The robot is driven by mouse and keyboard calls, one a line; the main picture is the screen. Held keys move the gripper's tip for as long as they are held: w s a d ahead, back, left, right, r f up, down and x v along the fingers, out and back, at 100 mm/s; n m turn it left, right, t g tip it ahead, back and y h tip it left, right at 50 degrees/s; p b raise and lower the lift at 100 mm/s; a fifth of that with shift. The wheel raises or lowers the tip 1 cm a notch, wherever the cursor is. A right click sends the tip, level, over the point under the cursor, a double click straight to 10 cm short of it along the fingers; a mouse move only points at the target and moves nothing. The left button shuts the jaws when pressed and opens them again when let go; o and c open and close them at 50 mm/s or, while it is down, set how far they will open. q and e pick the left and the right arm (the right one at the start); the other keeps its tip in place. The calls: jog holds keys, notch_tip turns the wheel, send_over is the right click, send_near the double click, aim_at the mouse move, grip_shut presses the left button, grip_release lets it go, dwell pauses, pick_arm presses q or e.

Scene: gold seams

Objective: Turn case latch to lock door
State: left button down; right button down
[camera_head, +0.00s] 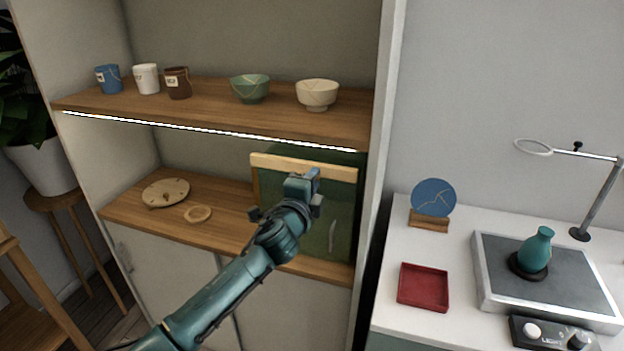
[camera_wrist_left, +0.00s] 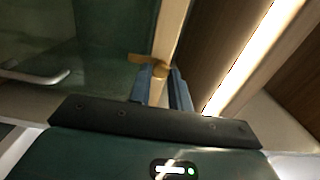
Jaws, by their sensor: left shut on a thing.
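The case door (camera_head: 338,213) is a dark green panel with a pale wooden strip along its top, at the right of the lower shelf. It also shows in the left wrist view (camera_wrist_left: 95,50), with a pale bar handle (camera_wrist_left: 35,75) at the left. The case latch (camera_wrist_left: 140,59) is a small brass-coloured piece on the wooden strip. My left gripper (camera_head: 303,182) is at the upper part of the door, its blue fingers (camera_wrist_left: 162,88) shut on the latch. In the head view the gripper hides the latch. My right gripper is out of view.
The upper shelf (camera_head: 215,115) with a light strip is just above my gripper. It carries cups and bowls. A plate (camera_head: 165,192) and a ring (camera_head: 198,214) lie left on the lower shelf. A white table (camera_head: 465,260) with a red tray (camera_head: 423,287) stands at right.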

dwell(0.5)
pick_arm(q)
jog(key=c, duration=1.3)
grip_release()
jog(key=shift+s, duration=0.1)
jog(key=v, duration=1.3)
